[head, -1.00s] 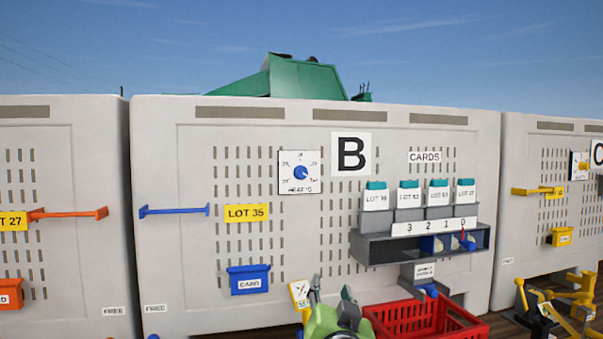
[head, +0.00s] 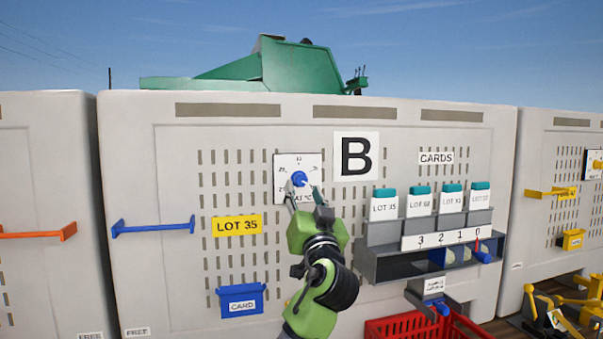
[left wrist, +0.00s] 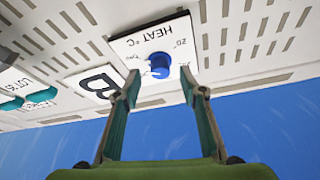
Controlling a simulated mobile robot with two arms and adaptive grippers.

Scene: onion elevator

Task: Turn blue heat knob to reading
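The blue heat knob (head: 299,179) sits on a white dial plate (head: 312,163) on the grey panel, left of the big letter B. In the left wrist view the knob (left wrist: 159,65) appears upside down under the words HEAT °C, with a white mark on it. My left gripper (head: 303,192) is raised in front of the dial, its fingertips just below the knob in the head view. In the left wrist view its two fingers (left wrist: 159,92) are spread apart with the knob beyond and between them; contact is not visible. Part of the dial's lettering is hidden. My right gripper is out of view.
A yellow LOT 35 label (head: 237,225), a blue bar (head: 153,226) and a blue card holder (head: 241,300) are on the panel's left. A card rack (head: 440,262) projects at right above a red crate (head: 395,327).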

